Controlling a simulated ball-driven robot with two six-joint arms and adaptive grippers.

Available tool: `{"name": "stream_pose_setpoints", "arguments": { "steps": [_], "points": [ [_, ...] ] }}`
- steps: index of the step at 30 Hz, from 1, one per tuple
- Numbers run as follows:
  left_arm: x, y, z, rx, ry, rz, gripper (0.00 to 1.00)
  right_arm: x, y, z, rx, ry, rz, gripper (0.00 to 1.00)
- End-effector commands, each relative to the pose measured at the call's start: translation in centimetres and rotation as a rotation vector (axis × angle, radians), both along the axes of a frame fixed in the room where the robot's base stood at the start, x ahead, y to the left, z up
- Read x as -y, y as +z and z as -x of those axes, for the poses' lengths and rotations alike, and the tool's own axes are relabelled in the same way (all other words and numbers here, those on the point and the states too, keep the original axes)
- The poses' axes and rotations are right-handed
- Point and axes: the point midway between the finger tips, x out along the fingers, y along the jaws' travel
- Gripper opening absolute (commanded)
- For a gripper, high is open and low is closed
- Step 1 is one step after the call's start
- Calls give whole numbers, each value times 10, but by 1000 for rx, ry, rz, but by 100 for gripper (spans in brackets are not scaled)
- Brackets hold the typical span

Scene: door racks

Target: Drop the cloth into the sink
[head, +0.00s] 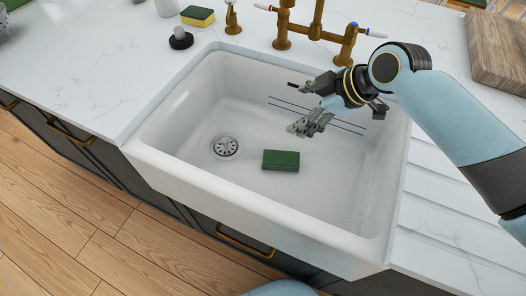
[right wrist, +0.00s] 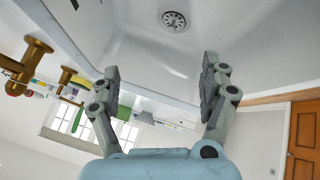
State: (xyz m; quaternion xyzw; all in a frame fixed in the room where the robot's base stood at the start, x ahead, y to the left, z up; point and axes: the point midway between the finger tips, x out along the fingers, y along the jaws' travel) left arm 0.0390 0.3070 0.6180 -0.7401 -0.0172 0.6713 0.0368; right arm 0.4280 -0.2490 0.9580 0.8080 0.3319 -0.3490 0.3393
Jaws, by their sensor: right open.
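A dark green flat block (head: 281,160), which looks like the folded cloth, lies on the floor of the white sink (head: 240,184), to the right of the drain (head: 225,147). My right gripper (head: 294,108) is above the sink's right half, apart from the green block and higher. In the right wrist view its two fingers (right wrist: 161,66) are spread wide with nothing between them. The drain (right wrist: 175,20) shows beyond them, and the green block is not seen there. My left gripper is not in view.
A brass faucet (head: 316,28) stands behind the sink. A black-knobbed stopper (head: 181,39) and a yellow-green sponge (head: 197,16) are on the counter at the back left. A wooden board (head: 499,50) lies at the far right. The sink's left half is clear.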

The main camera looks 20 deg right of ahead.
Motion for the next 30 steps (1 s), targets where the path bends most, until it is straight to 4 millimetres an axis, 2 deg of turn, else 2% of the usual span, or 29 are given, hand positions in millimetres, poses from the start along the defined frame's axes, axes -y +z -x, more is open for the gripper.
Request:
{"name": "stream_pose_setpoints", "arguments": {
  "steps": [3, 10, 30],
  "points": [
    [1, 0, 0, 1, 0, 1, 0, 9, 21, 15, 1, 3, 5, 79],
    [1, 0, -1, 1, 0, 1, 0, 18, 47, 32, 0, 1, 2, 79],
    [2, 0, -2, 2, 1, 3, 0, 19, 51, 35, -1, 1, 0, 79]
  ]
}}
